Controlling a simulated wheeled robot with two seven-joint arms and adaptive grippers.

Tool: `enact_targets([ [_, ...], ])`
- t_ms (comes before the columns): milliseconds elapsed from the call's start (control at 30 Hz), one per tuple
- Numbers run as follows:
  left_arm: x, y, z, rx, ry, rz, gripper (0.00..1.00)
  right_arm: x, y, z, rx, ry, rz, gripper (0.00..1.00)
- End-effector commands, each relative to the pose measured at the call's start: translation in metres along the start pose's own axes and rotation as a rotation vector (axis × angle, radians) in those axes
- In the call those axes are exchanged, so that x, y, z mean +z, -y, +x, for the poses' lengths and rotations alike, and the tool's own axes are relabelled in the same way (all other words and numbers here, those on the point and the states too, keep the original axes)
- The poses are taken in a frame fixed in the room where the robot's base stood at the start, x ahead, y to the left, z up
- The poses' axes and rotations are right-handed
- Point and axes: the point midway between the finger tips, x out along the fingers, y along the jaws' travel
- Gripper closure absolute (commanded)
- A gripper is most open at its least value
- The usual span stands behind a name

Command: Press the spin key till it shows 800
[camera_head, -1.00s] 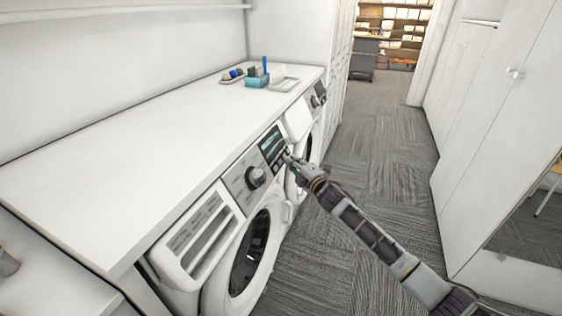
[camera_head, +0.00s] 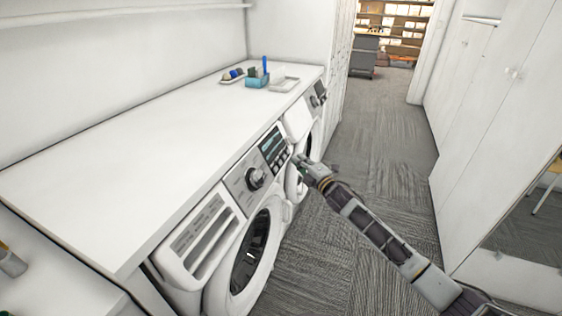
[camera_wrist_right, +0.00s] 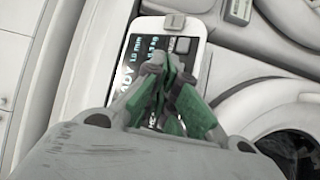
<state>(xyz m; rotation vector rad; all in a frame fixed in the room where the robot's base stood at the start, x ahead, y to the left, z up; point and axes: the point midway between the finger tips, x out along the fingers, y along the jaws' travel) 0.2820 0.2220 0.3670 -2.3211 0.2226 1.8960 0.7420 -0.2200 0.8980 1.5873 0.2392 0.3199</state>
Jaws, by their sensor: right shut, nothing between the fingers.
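The nearest white washing machine (camera_head: 215,245) has a round dial (camera_head: 256,178) and a dark lit display (camera_head: 271,145) with a row of small keys (camera_head: 283,157) along it. My right gripper (camera_head: 298,161) is shut and empty, with its tips just off the panel by the keys. In the right wrist view, the closed green-padded fingers (camera_wrist_right: 163,66) cover part of the display (camera_wrist_right: 132,62) and some keys. A square key (camera_wrist_right: 183,45) shows beside the fingertips. Display text is partly visible, but I cannot read a spin value. My left gripper is not in view.
A white counter (camera_head: 130,150) runs above the machines, with a blue holder (camera_head: 257,80) and trays at its far end. A second machine (camera_head: 318,95) stands beyond. White cabinets (camera_head: 480,120) line the right. Carpeted floor (camera_head: 380,160) between is clear.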

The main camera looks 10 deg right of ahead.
Motion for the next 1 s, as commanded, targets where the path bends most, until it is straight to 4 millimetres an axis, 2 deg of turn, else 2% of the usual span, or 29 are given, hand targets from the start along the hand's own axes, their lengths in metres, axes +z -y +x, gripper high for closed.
enact_targets([
  [300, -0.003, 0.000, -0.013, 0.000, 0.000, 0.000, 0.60, 0.010, -0.010, -0.013, -0.001, 0.001, 0.000, 1.00],
  [1000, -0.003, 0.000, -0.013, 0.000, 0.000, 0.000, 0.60, 0.011, -0.011, -0.014, 0.000, 0.001, 0.000, 1.00],
])
